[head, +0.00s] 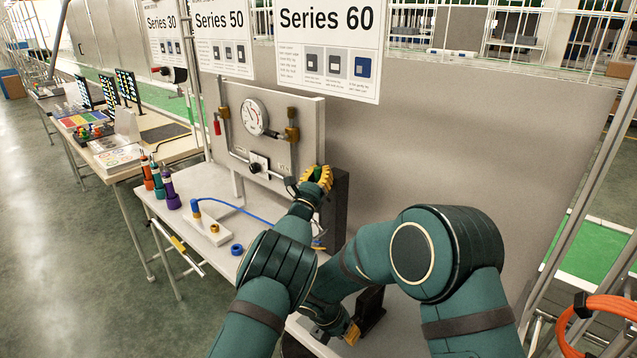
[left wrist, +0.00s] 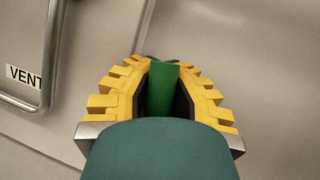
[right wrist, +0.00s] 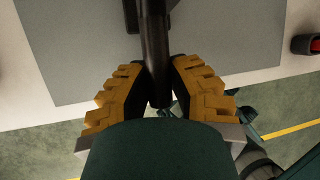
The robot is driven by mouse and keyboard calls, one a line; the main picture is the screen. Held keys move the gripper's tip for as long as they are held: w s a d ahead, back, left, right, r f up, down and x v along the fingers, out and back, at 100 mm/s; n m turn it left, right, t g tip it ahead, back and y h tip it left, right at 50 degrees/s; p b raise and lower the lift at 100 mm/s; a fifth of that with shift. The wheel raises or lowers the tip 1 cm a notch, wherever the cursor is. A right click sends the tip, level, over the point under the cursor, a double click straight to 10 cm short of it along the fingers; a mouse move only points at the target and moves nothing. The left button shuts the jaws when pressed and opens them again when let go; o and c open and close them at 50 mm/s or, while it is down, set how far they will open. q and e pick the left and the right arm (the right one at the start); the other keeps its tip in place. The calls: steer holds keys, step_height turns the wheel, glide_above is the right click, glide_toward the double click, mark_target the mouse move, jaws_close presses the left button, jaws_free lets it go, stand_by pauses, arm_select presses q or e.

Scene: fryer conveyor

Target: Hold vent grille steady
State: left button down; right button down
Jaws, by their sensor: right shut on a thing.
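I cannot make out a vent grille for certain. A label reading VENT (left wrist: 25,75) is on the grey panel in the left wrist view. My left gripper (head: 318,178) is at the lower right of the gauge panel (head: 302,125). A green bar (left wrist: 163,90) stands between its yellow fingers; I cannot tell whether they press on it. My right gripper (head: 350,333) is low at the table's front, partly hidden by my arm. It is shut on a black bar (right wrist: 156,50), part of a dark upright piece (head: 371,308) on the table.
A dark box (head: 340,205) stands right of the panel. An orange cable coil (head: 605,312) hangs at the right.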

arm_select(q)
steer(key=shift+s+d+f+m+h, duration=0.1)
steer(key=shift+s+f+m+h, duration=0.1)
steer(key=shift+m+h, duration=0.35)
steer(key=shift+s+d+f+m+h, duration=0.1)
steer(key=shift+f+m+h, duration=0.15)
steer(key=shift+m, duration=0.6)
steer(key=c, duration=0.8)
jaws_free()
steer(key=shift+s+a+r, duration=0.1)
steer(key=shift+r, duration=0.2)
steer(key=shift+c, duration=0.2)
arm_select(e)
steer(key=shift+s+a+r, duration=0.1)
steer(key=shift+a, duration=0.05)
arm_select(q)
steer(key=shift+r, duration=0.1)
steer(key=v, duration=1.2)
